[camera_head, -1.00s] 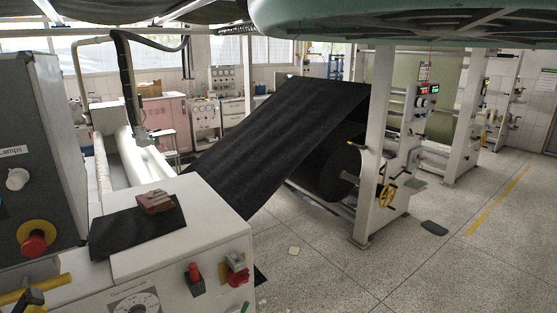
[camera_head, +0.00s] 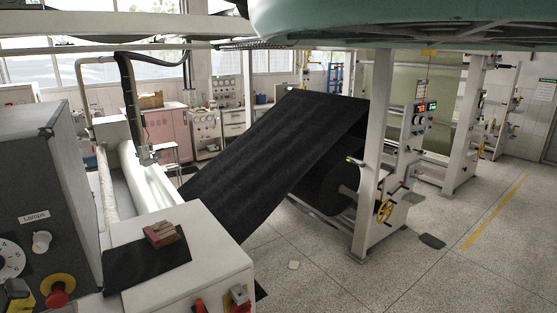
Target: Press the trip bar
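I cannot pick out a trip bar for certain. A yellow part with a black piece (camera_head: 20,296) shows at the lower left edge, cut off by the frame; I cannot tell whether it is the bar. Beside it is a red mushroom button on a yellow ring (camera_head: 58,290), on the grey control box (camera_head: 35,185) with a dial and a "Lamps" knob. A red switch (camera_head: 238,297) sits on the front of the white machine housing (camera_head: 215,250). My gripper is not in view.
A reddish block (camera_head: 163,235) lies on a black sheet (camera_head: 135,268) on the housing. A wide black web (camera_head: 270,150) slopes up to a white frame (camera_head: 372,160) with a yellow handwheel (camera_head: 384,211). The speckled floor (camera_head: 340,280) at the right is mostly open.

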